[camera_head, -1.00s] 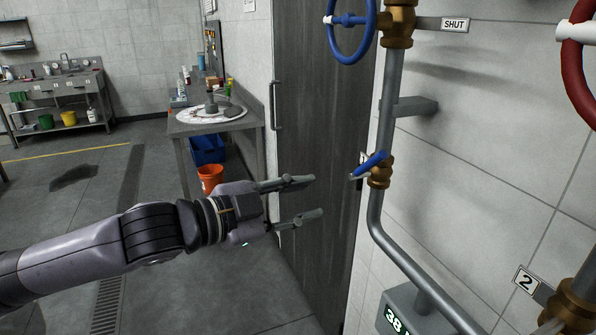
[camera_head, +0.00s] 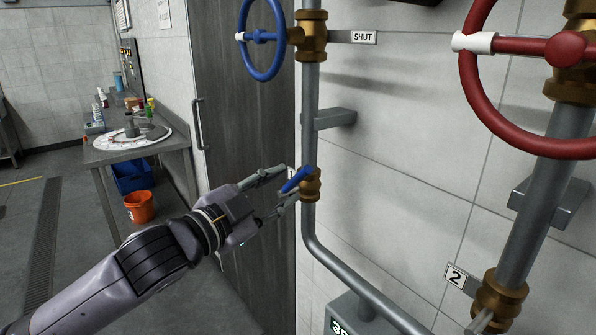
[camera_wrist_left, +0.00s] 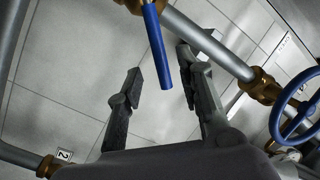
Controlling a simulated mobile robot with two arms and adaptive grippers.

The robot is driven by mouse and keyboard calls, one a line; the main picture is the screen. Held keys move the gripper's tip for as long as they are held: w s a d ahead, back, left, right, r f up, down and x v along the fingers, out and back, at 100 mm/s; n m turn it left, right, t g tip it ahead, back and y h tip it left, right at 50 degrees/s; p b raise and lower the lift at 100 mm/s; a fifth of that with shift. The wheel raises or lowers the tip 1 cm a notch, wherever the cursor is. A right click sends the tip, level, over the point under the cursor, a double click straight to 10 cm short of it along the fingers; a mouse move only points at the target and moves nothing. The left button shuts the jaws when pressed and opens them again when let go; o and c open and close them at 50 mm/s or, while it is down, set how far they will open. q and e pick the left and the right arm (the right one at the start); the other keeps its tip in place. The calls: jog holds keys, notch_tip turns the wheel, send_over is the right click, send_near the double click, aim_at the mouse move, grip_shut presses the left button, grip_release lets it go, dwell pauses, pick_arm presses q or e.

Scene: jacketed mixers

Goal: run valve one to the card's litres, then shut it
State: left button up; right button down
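The small valve with a blue lever (camera_head: 296,181) sits on a brass body (camera_head: 312,187) on the grey vertical pipe; a small plate beside it is mostly hidden. The lever points out from the pipe, slanting down to the left. My left gripper (camera_head: 284,190) is open at the lever. In the left wrist view the blue lever (camera_wrist_left: 158,45) reaches down between the two spread fingers (camera_wrist_left: 162,80), with a gap on both sides. A counter box (camera_head: 340,325) below is cut off by the frame, its digits only partly readable. My right gripper is not in view.
A blue handwheel (camera_head: 262,40) with a SHUT plate (camera_head: 363,37) is above. A red handwheel (camera_head: 487,105) and a plate marked 2 (camera_head: 456,276) are to the right. A dark door (camera_head: 240,120) stands behind the gripper. A pipe bracket (camera_head: 335,117) juts out above the lever.

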aim_at(296, 180)
pick_arm(q)
jog(key=p+x, duration=0.1)
jog(key=x, duration=0.4)
jog(key=shift+w+d, duration=0.25)
jog(key=shift+w, duration=0.05)
jog(key=shift+c, duration=0.3)
grip_shut()
dwell(0.3)
